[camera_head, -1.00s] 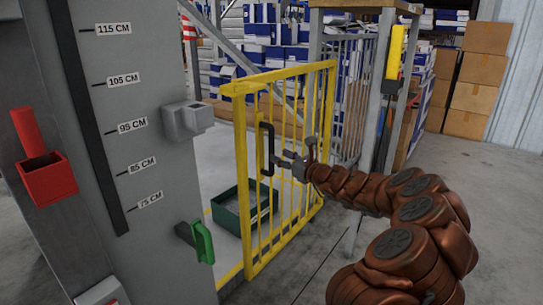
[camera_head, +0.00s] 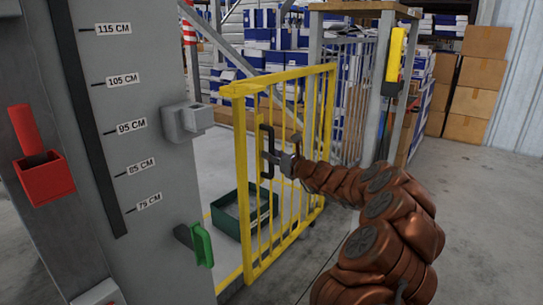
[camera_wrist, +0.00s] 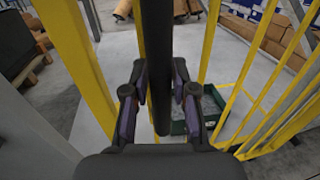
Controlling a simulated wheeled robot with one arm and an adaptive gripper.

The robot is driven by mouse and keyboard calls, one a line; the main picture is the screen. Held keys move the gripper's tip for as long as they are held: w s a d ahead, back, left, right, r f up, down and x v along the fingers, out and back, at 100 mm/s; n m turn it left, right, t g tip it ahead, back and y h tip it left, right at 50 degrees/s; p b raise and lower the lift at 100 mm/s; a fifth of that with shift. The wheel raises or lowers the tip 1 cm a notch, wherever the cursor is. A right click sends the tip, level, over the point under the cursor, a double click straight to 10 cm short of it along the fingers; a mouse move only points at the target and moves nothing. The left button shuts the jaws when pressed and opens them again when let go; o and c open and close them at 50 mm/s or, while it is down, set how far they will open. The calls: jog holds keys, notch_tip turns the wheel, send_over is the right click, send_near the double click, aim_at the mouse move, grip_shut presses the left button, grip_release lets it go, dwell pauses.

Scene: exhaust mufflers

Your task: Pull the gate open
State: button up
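The yellow barred gate (camera_head: 240,180) stands upright between the grey measuring post and the railing. Its black vertical handle (camera_head: 263,152) is on the side nearer the post. My gripper (camera_head: 276,158) is at the handle's middle. The gate's yellow bars (camera_wrist: 78,55) show on both sides there.
A green crate (camera_head: 228,222) sits on the floor behind the gate. Cardboard boxes (camera_head: 478,85) stand back right. Floor at right is clear.

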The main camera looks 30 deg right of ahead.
grip_shut()
dwell(0.4)
